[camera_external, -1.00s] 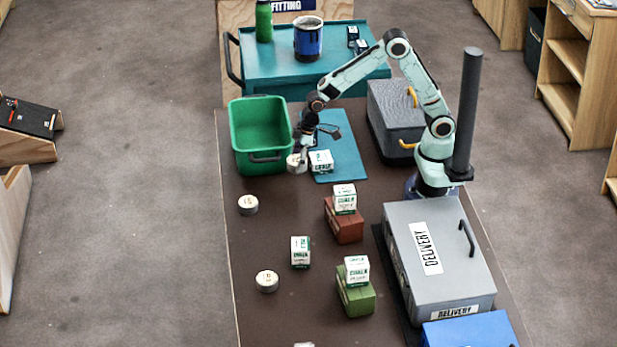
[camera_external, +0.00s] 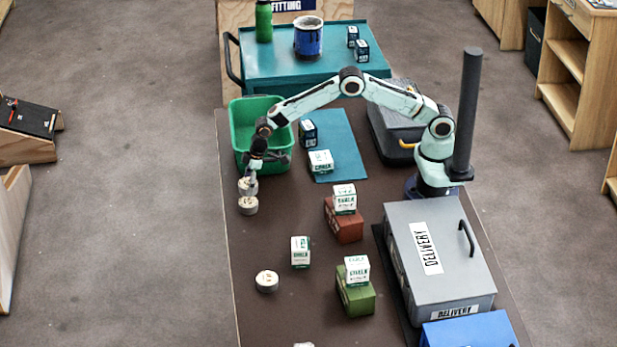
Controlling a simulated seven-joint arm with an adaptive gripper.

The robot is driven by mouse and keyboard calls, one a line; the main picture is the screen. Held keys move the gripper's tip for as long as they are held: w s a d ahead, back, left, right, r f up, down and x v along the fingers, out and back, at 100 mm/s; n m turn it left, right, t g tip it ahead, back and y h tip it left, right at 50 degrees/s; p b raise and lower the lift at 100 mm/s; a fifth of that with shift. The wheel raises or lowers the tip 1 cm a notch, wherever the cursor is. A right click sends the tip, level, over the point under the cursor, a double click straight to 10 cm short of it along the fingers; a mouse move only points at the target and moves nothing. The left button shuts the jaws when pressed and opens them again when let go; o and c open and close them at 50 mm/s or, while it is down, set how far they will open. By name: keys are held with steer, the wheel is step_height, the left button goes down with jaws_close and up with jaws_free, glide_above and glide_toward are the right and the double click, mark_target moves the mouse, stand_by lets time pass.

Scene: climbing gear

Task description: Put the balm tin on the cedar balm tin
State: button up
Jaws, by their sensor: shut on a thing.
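My gripper (camera_external: 250,174) is shut on a small round white-topped balm tin (camera_external: 247,186). It holds this tin just above another round tin (camera_external: 248,206) on the brown table, which looks like the cedar balm tin; its label is too small to read. The two tins overlap closely in the picture, and I cannot tell whether they touch. A third similar tin (camera_external: 267,281) lies alone nearer the front of the table.
A green bin (camera_external: 240,108) stands behind my gripper. Chalk boxes stand on a teal mat (camera_external: 345,140), on a red block (camera_external: 344,228), on a green block (camera_external: 355,303) and on the bare table (camera_external: 300,252). A grey delivery box (camera_external: 440,255) is at right.

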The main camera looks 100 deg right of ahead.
steer(key=shift+s+x, duration=0.15)
steer(key=shift+x, duration=0.7)
steer(key=shift+s+x, duration=0.1)
steer(key=shift+x, duration=0.75)
steer(key=shift+f, duration=0.2)
steer(key=o, duration=1.2)
steer(key=shift+c, duration=0.2)
